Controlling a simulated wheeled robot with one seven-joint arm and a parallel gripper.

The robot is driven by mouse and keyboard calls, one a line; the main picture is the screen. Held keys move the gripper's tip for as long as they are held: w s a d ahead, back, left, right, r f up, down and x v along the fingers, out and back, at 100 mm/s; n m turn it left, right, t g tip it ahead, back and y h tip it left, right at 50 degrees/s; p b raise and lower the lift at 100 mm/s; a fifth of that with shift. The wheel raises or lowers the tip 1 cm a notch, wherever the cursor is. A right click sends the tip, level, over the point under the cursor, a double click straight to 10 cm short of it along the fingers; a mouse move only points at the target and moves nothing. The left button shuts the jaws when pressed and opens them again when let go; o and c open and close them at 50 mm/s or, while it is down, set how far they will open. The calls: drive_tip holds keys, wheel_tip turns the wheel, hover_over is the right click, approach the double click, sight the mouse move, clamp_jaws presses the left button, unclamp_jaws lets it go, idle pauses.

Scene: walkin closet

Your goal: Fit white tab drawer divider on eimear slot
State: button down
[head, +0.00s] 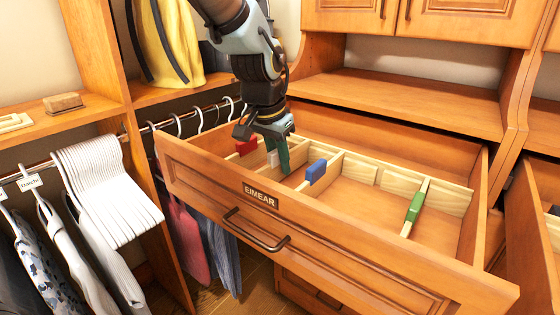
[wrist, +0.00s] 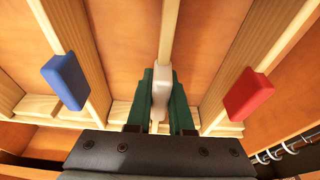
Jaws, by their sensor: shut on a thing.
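My gripper (head: 280,150) is shut on the white tab (wrist: 162,92) of a wooden divider. Its green fingers press the tab from both sides. The white tab also shows small beside the fingers in the head view (head: 273,158). In the wrist view the divider's pale board (wrist: 171,30) runs away from the tab, between the blue-tab and red-tab dividers. The EIMEAR label (head: 261,197) is on the open drawer's front (head: 330,245), near and below the gripper. The front slots behind the label are hidden; I cannot tell whether the divider sits in one.
The red tab (head: 246,146) is left of my gripper, and the blue tab (head: 316,172) is right of it. A green-tab divider (head: 415,207) stands farther right. A pale slotted strip (head: 455,198) lines the drawer's back. Hanging clothes (head: 105,190) are at left.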

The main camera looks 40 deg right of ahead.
drive_tip(key=c, duration=0.7)
unclamp_jaws()
drive_tip(key=shift+c, duration=0.2)
drive_tip(key=b+v, duration=0.1)
drive_tip(key=v, duration=1)
drive_tip(key=shift+a, duration=0.1)
